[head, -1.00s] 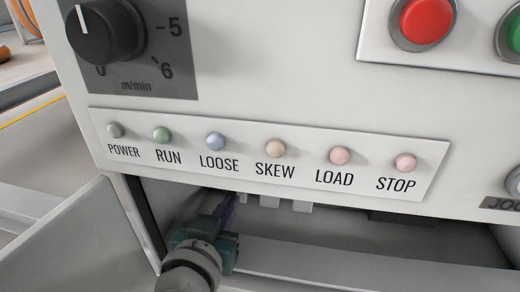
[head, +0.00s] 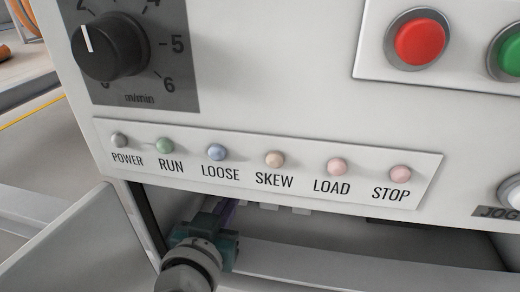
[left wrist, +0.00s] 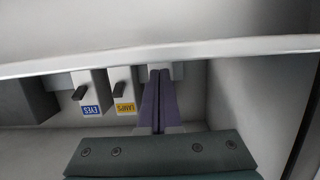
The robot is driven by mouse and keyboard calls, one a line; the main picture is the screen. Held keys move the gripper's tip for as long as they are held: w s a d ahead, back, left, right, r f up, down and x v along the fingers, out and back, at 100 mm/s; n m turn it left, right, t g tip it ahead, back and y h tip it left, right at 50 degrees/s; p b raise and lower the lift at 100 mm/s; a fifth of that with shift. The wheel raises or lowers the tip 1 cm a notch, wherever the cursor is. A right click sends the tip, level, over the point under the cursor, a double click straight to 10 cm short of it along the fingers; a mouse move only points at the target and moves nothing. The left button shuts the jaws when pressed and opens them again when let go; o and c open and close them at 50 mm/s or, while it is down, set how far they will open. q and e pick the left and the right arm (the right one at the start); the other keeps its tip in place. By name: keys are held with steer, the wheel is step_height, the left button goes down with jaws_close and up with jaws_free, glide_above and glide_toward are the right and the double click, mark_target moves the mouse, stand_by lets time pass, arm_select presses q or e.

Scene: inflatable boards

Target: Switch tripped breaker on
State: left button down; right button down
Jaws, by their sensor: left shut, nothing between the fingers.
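My left gripper (head: 228,210) reaches into the open compartment under the front panel, its fingers partly hidden by the panel edge. In the left wrist view its purple fingers (left wrist: 160,95) are shut and empty, with their tips in front of a pale breaker (left wrist: 178,71). They cover that breaker's lever and any label; whether they touch it I cannot tell. To their left are a breaker with a yellow LAMPS label (left wrist: 121,90) and one with a blue EYES label (left wrist: 89,92), both with dark levers. I cannot tell which breaker is tripped. My right gripper is not in view.
The panel above bears indicator lamps, POWER (head: 119,140) to STOP (head: 400,174), a dark dial (head: 110,46) and a red button (head: 420,42). A grey door (head: 85,240) stands open at left. A dark box (left wrist: 30,100) sits left of the breakers.

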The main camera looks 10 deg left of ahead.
arm_select(q)
steer(key=shift+s+f, duration=0.3)
steer(key=shift+s, duration=0.45)
steer(key=shift+s+f, duration=0.3)
steer(key=shift+s, duration=0.45)
steer(key=shift+p+v, duration=0.7)
steer(key=shift+v, duration=0.35)
steer(key=shift+s+a+f+p, duration=0.15)
steer(key=shift+s+p, duration=0.5)
steer(key=shift+s, duration=1.3)
steer(key=s+p, duration=0.1)
steer(key=s, duration=0.7)
steer(key=shift+p, duration=0.3)
